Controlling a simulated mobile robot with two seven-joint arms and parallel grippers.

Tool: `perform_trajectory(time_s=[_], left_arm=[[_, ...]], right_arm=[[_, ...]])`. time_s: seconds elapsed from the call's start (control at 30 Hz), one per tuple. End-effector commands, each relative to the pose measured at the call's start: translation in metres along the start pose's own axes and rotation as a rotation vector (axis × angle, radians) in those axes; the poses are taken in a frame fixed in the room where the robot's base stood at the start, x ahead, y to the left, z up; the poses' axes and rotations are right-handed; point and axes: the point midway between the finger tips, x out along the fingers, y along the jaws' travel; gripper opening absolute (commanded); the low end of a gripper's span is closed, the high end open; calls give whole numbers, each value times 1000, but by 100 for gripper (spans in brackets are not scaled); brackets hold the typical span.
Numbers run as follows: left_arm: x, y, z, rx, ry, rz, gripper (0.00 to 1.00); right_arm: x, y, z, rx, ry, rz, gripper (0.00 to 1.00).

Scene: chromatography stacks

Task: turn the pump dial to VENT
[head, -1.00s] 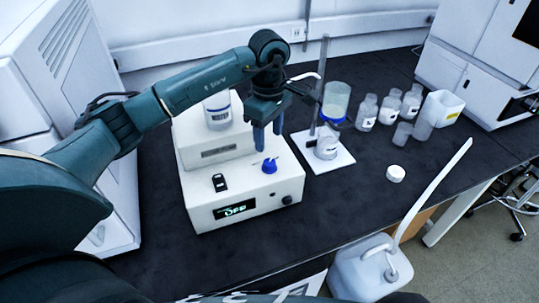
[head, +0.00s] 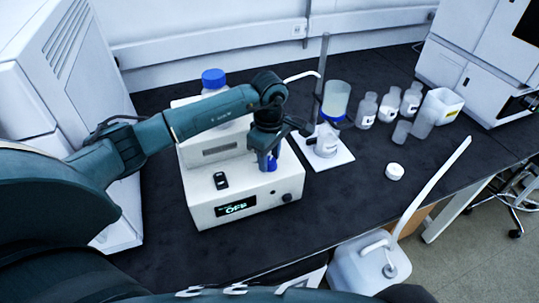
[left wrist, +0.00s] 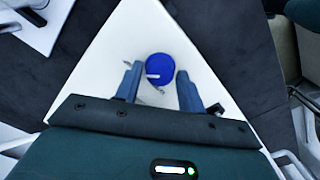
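The white pump box (head: 205,213) stands on the dark bench, its front display (head: 236,208) reading OFF. The blue pump dial (head: 272,165) is on its top, partly hidden by my left gripper (head: 267,161) in the head view. In the left wrist view the dial (left wrist: 159,66) is a round blue knob with a pale mark, and small marks lie around it. My left gripper (left wrist: 157,72) is open and points down, one finger on each side of the dial, with a small gap visible on both sides. My right gripper is not in view.
A black switch (head: 220,181) is on the pump's top and a dark knob (head: 287,198) on its front. A blue-capped bottle (head: 214,80) stands behind my left arm. A stand with a flask (head: 327,145) is close at right, then several bottles (head: 366,110).

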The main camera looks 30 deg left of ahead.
Motion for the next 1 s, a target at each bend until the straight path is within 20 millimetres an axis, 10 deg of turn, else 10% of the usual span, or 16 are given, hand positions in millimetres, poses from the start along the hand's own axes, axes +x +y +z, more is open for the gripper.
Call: perform_trajectory(time_s=[0.37, 1.0], left_arm=[[0, 0, 0, 0, 0, 0, 8], [1, 0, 0, -252, 0, 0, 8]], right_arm=[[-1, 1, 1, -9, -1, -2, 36], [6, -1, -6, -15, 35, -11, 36]])
